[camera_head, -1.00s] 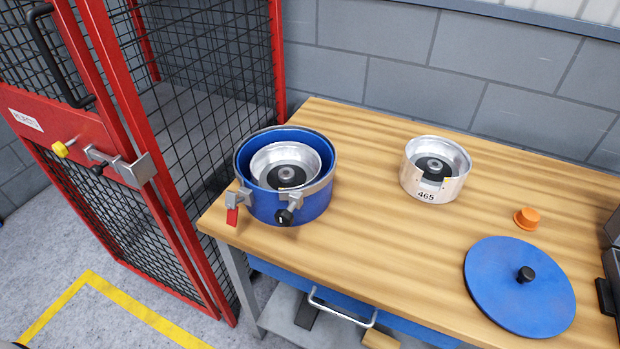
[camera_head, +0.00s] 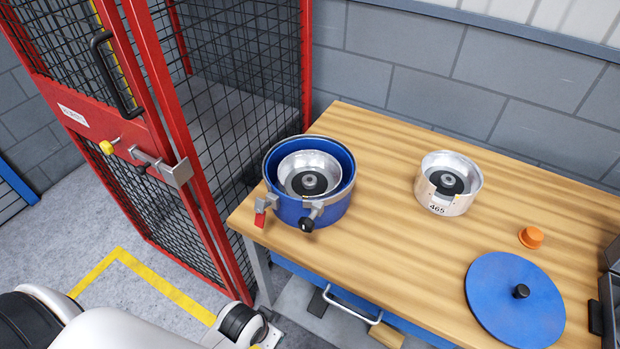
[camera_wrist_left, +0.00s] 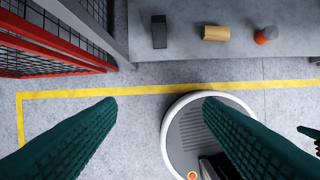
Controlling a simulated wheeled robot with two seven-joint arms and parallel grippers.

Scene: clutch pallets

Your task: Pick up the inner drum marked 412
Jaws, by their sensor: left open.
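A silver inner drum (camera_head: 309,161) with a dark hub sits inside the blue round housing (camera_head: 325,213) at the table's left end; I see no number on it. A second silver drum (camera_head: 437,203), marked 465, stands alone on the table to its right. I see no 412 marking anywhere. My left arm enters the head view at the bottom left, below the table top. My left gripper (camera_wrist_left: 160,103) is open and empty over the floor in the wrist view. A green tip (camera_wrist_left: 308,132) at that view's right edge may be my right gripper.
The housing has clamps, one with a red tab (camera_head: 260,219). A blue lid (camera_head: 516,305) with a black knob and an orange cap (camera_head: 531,237) lie at right. A red mesh cage (camera_head: 183,170) stands left of the wooden table (camera_head: 390,250). The table's middle is clear.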

